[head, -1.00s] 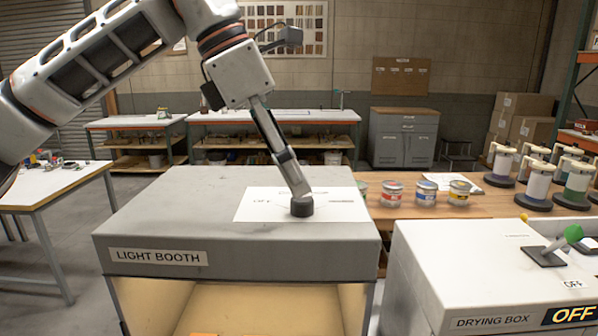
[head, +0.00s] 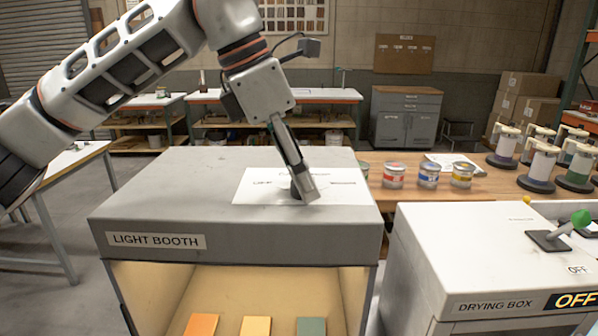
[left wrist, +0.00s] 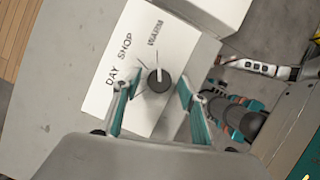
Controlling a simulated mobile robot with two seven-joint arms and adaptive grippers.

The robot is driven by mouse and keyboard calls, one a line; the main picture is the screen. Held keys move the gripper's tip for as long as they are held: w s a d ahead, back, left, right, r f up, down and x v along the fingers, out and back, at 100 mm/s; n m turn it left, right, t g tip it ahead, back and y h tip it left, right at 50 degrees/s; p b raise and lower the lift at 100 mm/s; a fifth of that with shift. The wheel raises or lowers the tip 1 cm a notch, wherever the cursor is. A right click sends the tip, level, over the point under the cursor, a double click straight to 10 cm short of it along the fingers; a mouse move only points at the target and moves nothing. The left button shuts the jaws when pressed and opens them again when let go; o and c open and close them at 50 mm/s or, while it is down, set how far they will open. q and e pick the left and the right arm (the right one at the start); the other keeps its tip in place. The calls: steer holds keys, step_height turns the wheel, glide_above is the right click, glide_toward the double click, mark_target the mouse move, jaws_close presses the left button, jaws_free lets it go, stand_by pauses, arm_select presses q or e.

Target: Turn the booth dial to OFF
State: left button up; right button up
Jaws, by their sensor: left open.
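The booth dial (head: 295,189) is a dark round knob on a white label sheet (head: 248,187) on top of the grey light booth (head: 150,215). In the left wrist view the dial (left wrist: 158,81) shows whole, its white pointer line aimed toward the sheet's upper edge, with printed words beside it. My left gripper (head: 309,196) is at the dial in the head view and partly hides it. In the left wrist view its open teal fingers (left wrist: 155,87) are on either side of the dial, with visible gaps. Contact cannot be told. My right gripper is not in view.
A white drying box (head: 480,240) with a green-knobbed lever (head: 580,218) and an OFF sign stands right of the booth. Several paint cans (head: 428,174) stand on the wooden bench behind. Colour cards (head: 255,326) lie inside the booth. Most of the booth top is clear.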

arm_select(q)
steer(key=c, duration=0.8)
steer(key=shift+c, duration=1.4)
